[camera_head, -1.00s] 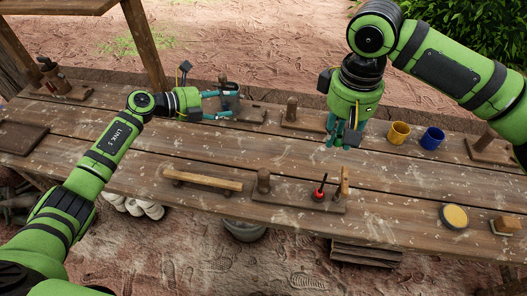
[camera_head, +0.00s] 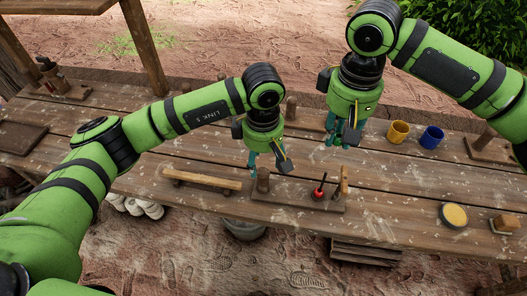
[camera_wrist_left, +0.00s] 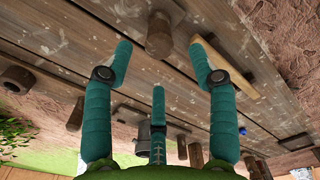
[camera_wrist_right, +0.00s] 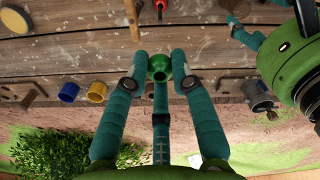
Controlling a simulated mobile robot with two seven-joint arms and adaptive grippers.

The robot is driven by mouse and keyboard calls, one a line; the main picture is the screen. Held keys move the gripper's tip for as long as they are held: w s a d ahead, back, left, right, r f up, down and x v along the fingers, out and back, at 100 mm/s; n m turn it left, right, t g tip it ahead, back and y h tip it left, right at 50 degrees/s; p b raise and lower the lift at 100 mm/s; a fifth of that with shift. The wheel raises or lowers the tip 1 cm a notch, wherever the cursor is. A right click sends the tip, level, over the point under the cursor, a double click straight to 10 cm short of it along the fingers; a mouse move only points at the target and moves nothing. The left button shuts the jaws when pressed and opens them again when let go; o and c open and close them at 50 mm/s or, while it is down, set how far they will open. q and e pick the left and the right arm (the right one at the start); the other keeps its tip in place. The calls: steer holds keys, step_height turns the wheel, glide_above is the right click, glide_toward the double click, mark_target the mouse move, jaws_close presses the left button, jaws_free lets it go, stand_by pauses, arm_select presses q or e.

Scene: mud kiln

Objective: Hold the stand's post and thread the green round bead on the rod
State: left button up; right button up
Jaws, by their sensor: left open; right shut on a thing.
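The stand is a wooden board (camera_head: 298,200) near the table's front edge, with a thick round post (camera_head: 263,181) at its left. A thin upright rod (camera_head: 322,181) carries a red bead (camera_head: 318,194) low down, beside a wooden upright (camera_head: 344,180). My left gripper (camera_head: 268,166) is open just above the post; in the left wrist view the post (camera_wrist_left: 159,36) lies ahead, between the spread fingertips. My right gripper (camera_head: 341,142) is shut on the green round bead (camera_wrist_right: 158,68), held above and behind the rod. The bead is hard to see in the head view.
A wooden bar (camera_head: 203,179) lies left of the stand. A yellow mug (camera_head: 398,132) and a blue mug (camera_head: 432,138) stand right of my right gripper. A round yellow-topped tin (camera_head: 454,215) and a brush-like block (camera_head: 506,223) lie at the front right.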

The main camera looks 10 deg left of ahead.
mark_target(263, 181)
arm_select(q)
step_height(263, 181, down, 10)
steer(key=shift+r, duration=0.25)
jaws_close()
stand_by(0.6)
arm_select(e)
step_height(263, 181, down, 6)
steer(key=shift+r, duration=0.1)
